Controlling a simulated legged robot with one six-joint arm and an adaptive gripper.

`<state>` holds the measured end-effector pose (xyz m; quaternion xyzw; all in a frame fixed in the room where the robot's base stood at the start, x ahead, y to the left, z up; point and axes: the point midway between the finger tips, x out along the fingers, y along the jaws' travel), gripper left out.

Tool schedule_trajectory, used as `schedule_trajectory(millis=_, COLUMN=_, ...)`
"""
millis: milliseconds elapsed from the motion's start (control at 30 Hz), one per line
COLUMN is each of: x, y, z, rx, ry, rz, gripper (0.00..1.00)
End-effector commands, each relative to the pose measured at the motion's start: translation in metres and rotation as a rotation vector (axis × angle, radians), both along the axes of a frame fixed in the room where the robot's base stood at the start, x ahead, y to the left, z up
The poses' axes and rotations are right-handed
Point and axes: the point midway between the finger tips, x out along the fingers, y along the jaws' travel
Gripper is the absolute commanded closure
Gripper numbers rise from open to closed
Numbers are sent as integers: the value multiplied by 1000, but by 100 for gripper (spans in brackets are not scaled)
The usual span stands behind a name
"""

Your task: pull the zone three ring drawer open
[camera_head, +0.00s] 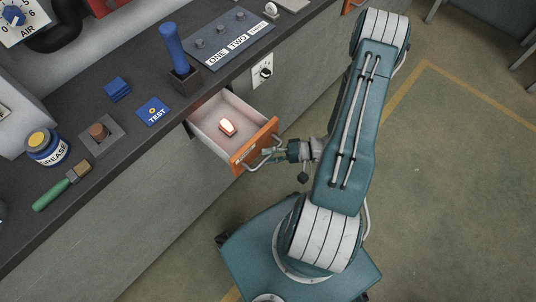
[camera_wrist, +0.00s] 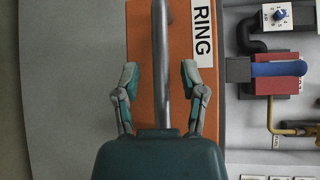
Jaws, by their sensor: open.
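The ring drawer (camera_head: 205,132) stands pulled out from the grey bench front in the head view. Its orange front carries a metal bar handle (camera_head: 262,153). A small lit orange-and-white thing (camera_head: 227,127) lies inside on its pale floor. In the wrist view the orange front (camera_wrist: 145,105) has a white RING label (camera_wrist: 203,32), and the handle bar (camera_wrist: 161,60) runs upright in the picture. My gripper (camera_wrist: 160,80) is open, one finger on each side of the bar, with gaps visible on both sides. In the head view my gripper (camera_head: 272,155) is at the handle.
A ONE TWO THREE panel (camera_head: 229,40) lies further back.

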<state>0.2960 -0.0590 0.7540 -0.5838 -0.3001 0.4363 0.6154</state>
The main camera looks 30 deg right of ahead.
Motion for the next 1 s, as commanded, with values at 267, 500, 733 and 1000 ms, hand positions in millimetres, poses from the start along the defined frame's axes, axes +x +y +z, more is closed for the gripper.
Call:
schedule_trajectory(millis=267, x=-19, y=-42, z=6, rx=-4, ry=-3, rz=-7, gripper=46)
schedule_trajectory(millis=500, x=-40, y=-84, z=12, rx=-4, ry=0, rz=-6, gripper=46)
schedule_trajectory(millis=733, x=-50, y=-103, z=15, rx=-2, ry=2, rz=-3, gripper=46)
schedule_trajectory(millis=1000, x=-51, y=-103, z=15, rx=-2, ry=2, rz=-2, gripper=46)
